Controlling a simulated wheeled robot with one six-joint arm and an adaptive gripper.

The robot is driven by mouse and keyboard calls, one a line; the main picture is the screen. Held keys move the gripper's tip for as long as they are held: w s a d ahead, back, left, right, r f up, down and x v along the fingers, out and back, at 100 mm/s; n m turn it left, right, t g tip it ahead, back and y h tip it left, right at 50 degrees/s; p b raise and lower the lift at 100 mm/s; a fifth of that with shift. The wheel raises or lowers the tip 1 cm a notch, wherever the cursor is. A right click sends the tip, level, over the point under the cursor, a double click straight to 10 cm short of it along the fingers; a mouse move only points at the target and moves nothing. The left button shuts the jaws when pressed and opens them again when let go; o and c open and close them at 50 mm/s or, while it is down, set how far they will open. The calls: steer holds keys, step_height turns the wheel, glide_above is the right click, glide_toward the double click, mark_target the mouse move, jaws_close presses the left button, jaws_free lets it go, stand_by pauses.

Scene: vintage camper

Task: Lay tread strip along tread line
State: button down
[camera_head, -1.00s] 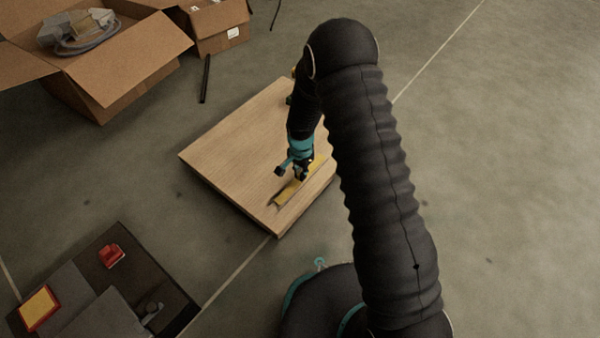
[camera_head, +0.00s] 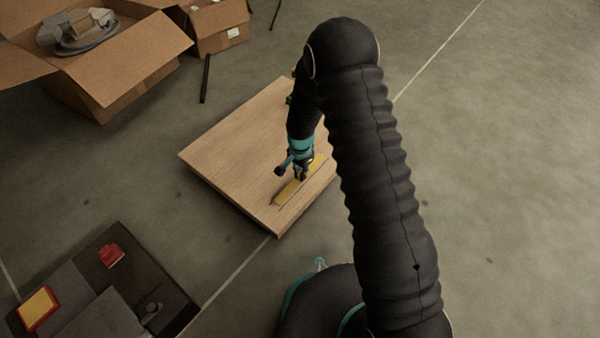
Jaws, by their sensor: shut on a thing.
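A wooden board (camera_head: 235,150) lies on the floor in the middle of the view. A yellow tread strip (camera_head: 286,194) runs lengthwise near the board's right front edge. My gripper (camera_head: 301,178) points down over the strip and is shut on it around its middle. The strip looks flat, on or just above the wood; I cannot tell whether it touches all along. A thin line shows along the strip's lower right side, but I cannot make out the tread line clearly. My fingers hide part of the strip, and my arm covers the board's right corner.
An open cardboard box (camera_head: 110,85) with grey items stands at the upper left, with a smaller box (camera_head: 215,28) beside it. A dark rod (camera_head: 205,78) lies nearby. A dark tray (camera_head: 165,290) with a red item (camera_head: 110,256) is at the lower left. The floor on the right is clear.

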steer(key=shift+f, duration=0.55)
stand_by(0.5)
steer(key=c, duration=1.2)
jaws_free()
step_height(320, 180, up, 12)
